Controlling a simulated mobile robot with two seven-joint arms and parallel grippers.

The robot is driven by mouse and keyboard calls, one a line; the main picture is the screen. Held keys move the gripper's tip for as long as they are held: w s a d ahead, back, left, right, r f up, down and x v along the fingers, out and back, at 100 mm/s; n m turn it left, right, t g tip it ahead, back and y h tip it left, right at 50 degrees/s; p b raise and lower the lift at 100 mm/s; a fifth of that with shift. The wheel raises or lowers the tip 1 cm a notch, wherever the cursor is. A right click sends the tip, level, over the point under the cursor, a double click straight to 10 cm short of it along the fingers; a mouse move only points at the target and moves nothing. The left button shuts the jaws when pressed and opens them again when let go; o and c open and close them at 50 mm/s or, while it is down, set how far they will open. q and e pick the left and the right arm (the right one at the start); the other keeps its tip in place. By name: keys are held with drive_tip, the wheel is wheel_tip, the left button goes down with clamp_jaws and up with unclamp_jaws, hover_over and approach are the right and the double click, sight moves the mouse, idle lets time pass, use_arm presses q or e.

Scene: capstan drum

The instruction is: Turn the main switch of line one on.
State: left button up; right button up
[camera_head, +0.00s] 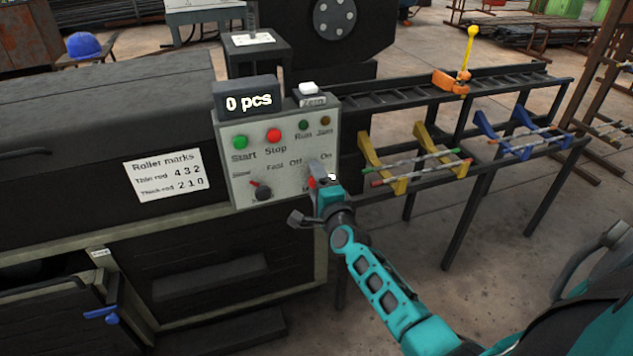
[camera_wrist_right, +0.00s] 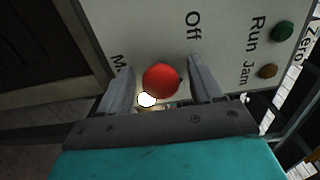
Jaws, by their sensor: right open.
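The grey control panel (camera_head: 240,160) carries the main switch, between the printed words Off and On. My right gripper (camera_head: 320,180) is at the lower right of this panel and covers most of the switch in the head view. In the right wrist view a round red knob (camera_wrist_right: 161,79) sits between the two spread fingers of my right gripper (camera_wrist_right: 161,84). The word Off is printed beyond the knob. I cannot tell whether the fingers touch it. The switch's setting is hard to read. My left gripper is not in view.
The panel also has a green Start button (camera_head: 240,143), a red Stop button (camera_head: 273,135) and a black selector with a red mark (camera_head: 262,190). A counter (camera_head: 249,98) above reads 0 pcs. A rod rack (camera_head: 440,172) stands to the right of the panel.

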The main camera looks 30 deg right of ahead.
drive_tip(key=shift+s, duration=0.1)
drive_tip(key=p+v, duration=0.2)
drive_tip(key=v, duration=1)
drive_tip(key=shift+s+a+p, duration=0.15)
drive_tip(key=shift+s+p, duration=0.2)
drive_tip(key=shift+r, duration=0.1)
